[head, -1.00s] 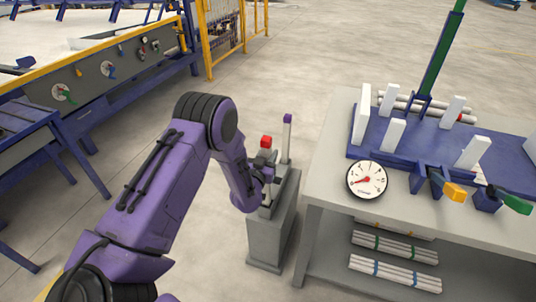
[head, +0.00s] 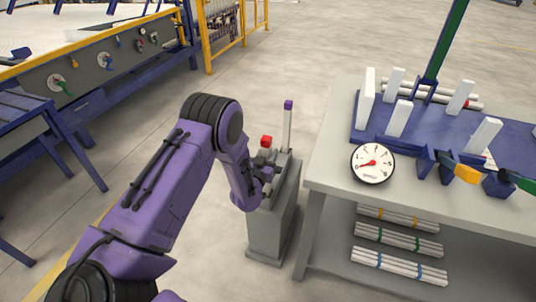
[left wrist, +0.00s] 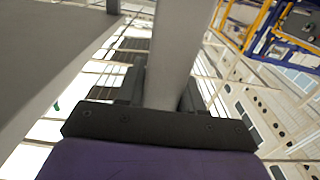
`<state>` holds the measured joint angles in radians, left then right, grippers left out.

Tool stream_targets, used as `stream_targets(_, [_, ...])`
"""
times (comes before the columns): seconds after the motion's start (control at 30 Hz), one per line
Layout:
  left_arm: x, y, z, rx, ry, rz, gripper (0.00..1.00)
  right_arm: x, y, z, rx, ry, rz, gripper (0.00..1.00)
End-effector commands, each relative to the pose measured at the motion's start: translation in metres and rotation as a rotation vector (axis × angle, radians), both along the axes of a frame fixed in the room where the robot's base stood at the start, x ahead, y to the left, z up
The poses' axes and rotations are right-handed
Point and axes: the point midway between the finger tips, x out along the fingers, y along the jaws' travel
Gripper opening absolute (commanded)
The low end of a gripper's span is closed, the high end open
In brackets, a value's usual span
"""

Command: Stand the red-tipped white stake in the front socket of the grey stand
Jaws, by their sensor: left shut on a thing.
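The red-tipped white stake (head: 266,141) is upright in the head view; mostly its red tip shows, and my arm hides its lower part. My left gripper (head: 264,176) is shut on it, at the near side of the grey stand (head: 268,222). In the left wrist view the stake's white shaft (left wrist: 181,45) runs up between the dark fingers (left wrist: 160,98). The stake's foot and the front socket are hidden, so I cannot tell whether the stake is in the socket. My right gripper is not in view.
A purple-tipped white stake (head: 287,130) stands upright at the stand's far end. A grey table (head: 335,168) with a dial gauge (head: 372,162) and blue fixture is close on the right. Banded pipe bundles (head: 398,239) lie on its lower shelf. Open floor lies behind the stand.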

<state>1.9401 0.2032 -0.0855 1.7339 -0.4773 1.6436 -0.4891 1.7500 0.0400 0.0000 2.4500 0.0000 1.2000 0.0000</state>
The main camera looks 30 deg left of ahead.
Motion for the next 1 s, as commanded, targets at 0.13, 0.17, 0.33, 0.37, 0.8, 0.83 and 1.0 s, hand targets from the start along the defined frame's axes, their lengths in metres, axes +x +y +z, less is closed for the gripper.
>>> stream_targets(0.13, [0.000,0.000,0.001,0.000,-0.001,0.000,0.66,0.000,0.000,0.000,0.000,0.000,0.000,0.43])
stream_targets(0.17, [0.000,0.000,0.001,0.000,-0.001,0.000,0.66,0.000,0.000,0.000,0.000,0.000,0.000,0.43])
stream_targets(0.33, [0.000,0.000,0.001,0.000,-0.001,0.000,0.66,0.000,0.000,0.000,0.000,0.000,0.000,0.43])
stream_targets(0.37, [0.000,0.000,0.000,0.000,0.001,0.000,0.66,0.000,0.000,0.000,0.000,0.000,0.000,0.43])
stream_targets(0.8, [-0.075,-0.019,-0.001,0.002,0.004,-0.003,0.66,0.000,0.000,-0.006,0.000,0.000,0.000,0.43])
stream_targets(0.83, [-0.081,-0.020,-0.001,0.002,0.003,-0.003,0.66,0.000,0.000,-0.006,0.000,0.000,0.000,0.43])
stream_targets(1.0, [-0.100,-0.024,0.000,0.001,0.000,-0.001,0.66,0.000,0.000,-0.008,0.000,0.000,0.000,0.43])
